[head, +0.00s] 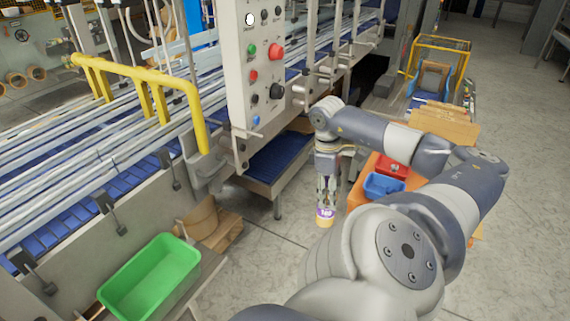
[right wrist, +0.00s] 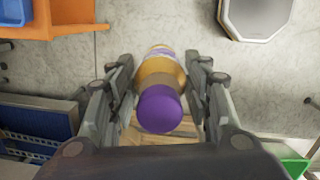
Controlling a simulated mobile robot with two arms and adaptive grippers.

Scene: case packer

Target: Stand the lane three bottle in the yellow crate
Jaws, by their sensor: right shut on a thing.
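My right gripper (head: 326,192) points down in front of the machine, shut on a bottle (head: 325,216). The bottle hangs roughly upright above the floor, with a purple and white label and a yellow-orange lower part. In the right wrist view, the fingers (right wrist: 159,62) stand either side of the bottle (right wrist: 160,107), whose purple cap faces the camera. I cannot tell from these frames which lane it came from. No yellow crate can be made out in either view. My left gripper is not in view.
An orange cart (head: 358,193) carries a red bin (head: 391,165) and a blue bin (head: 384,187). Floor below the bottle is clear.

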